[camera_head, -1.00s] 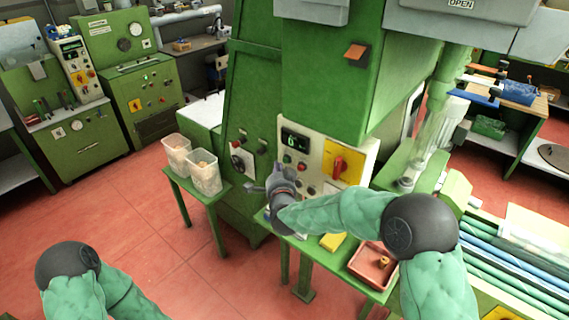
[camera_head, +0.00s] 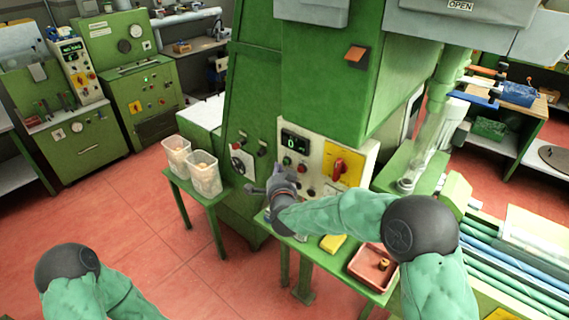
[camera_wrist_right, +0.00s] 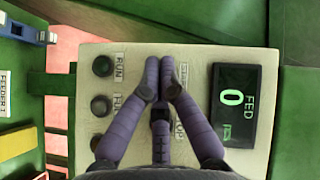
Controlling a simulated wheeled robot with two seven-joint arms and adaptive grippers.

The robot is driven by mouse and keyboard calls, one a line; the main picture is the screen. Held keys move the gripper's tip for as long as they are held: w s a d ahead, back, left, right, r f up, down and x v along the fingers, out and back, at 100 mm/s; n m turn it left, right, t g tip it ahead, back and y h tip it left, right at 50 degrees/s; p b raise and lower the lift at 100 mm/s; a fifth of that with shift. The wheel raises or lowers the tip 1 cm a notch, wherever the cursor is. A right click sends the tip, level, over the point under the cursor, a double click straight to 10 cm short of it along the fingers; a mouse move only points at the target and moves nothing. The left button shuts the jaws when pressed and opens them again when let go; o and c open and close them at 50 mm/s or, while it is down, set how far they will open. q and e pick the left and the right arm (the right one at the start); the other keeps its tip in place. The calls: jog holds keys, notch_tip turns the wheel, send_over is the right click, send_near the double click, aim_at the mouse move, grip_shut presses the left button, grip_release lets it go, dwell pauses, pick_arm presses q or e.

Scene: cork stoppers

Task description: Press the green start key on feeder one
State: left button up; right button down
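The feeder's cream control panel (camera_head: 318,155) faces me on the green machine. A green key (camera_head: 286,161) sits below its display (camera_head: 295,142), beside a red key (camera_head: 303,168). My right gripper (camera_head: 277,174) is at the panel's lower left in the head view. In the right wrist view its purple fingers (camera_wrist_right: 161,80) are drawn together, empty, over the START and STOP labels. They hide the keys there, so I cannot tell whether they touch one. The display (camera_wrist_right: 235,105) reads 0 FED. My left gripper is out of view.
A yellow switch plate with a red handle (camera_head: 339,167) is right of the keys. Dark knobs (camera_wrist_right: 102,66) line the panel beside the fingers. A small green table holds a yellow block (camera_head: 333,243) and a red tray (camera_head: 361,272). Two clear bins (camera_head: 204,174) stand left.

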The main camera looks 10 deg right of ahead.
dwell(0.5)
jog(key=shift+w+d+b, duration=0.25)
jog(key=shift+d+b, duration=0.1)
jog(key=shift+b, duration=0.05)
jog(key=shift+w+d, duration=0.3)
jog(key=shift+d, duration=0.05)
dwell(0.8)
jog(key=shift+s+a, duration=0.1)
jog(key=shift+a, duration=0.05)
jog(key=shift+s+a+b, duration=0.3)
jog(key=shift+s+a, duration=0.15)
jog(key=shift+a, duration=0.1)
dwell(0.3)
jog(key=s+a, duration=0.1)
jog(key=a, duration=0.1)
jog(key=s+a, duration=0.2)
dwell(0.5)
dwell(0.5)
